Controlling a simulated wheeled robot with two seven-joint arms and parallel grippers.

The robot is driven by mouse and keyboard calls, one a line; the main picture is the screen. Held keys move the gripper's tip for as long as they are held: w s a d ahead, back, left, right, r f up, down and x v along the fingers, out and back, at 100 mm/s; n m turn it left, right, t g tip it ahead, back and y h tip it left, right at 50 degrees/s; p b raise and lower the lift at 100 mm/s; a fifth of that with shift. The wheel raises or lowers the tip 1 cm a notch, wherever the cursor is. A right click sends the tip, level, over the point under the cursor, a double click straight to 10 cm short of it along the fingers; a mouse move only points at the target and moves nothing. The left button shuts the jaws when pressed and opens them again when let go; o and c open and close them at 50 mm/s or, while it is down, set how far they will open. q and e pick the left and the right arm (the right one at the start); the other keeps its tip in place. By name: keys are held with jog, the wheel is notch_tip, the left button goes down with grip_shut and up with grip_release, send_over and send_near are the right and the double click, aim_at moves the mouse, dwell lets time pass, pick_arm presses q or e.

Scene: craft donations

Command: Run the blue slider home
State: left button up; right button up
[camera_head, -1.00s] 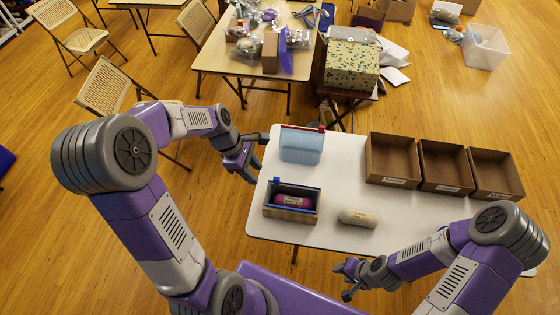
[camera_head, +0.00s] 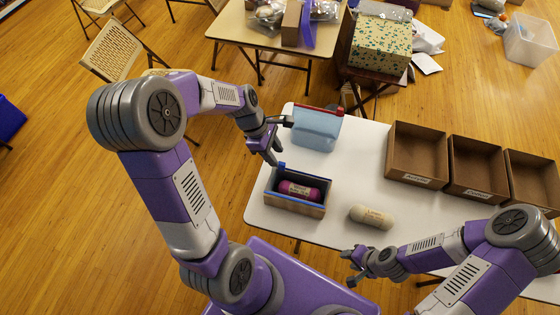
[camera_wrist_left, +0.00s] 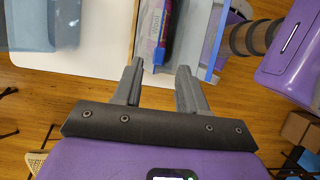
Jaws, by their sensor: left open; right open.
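An open-topped case (camera_head: 296,207) with pale wooden sides and blue edging stands near the left end of the white table; a magenta labelled roll (camera_head: 301,190) lies in it. A small blue upright piece (camera_head: 281,168), perhaps the slider, stands at its back left corner. In the left wrist view a blue strip (camera_wrist_left: 217,42) runs along the case's right side. My left gripper (camera_head: 283,142) is open and empty by that corner; its fingers (camera_wrist_left: 160,80) show just short of the case's near end. My right gripper (camera_head: 350,268) is open and empty off the table's front edge.
A translucent blue bin (camera_head: 316,132) with a red bar stands behind the case, close to my left gripper. A cream roll (camera_head: 371,217) lies right of the case. Brown open boxes (camera_head: 417,154) line the back right. The middle of the table (camera_head: 360,175) is clear.

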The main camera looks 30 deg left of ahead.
aim_at(281, 163)
pick_arm(q)
jog(key=shift+b+x, duration=0.35)
jog(key=shift+x, duration=1.95)
jog(key=shift+c, duration=0.4)
jog(key=shift+w, duration=0.1)
grip_shut()
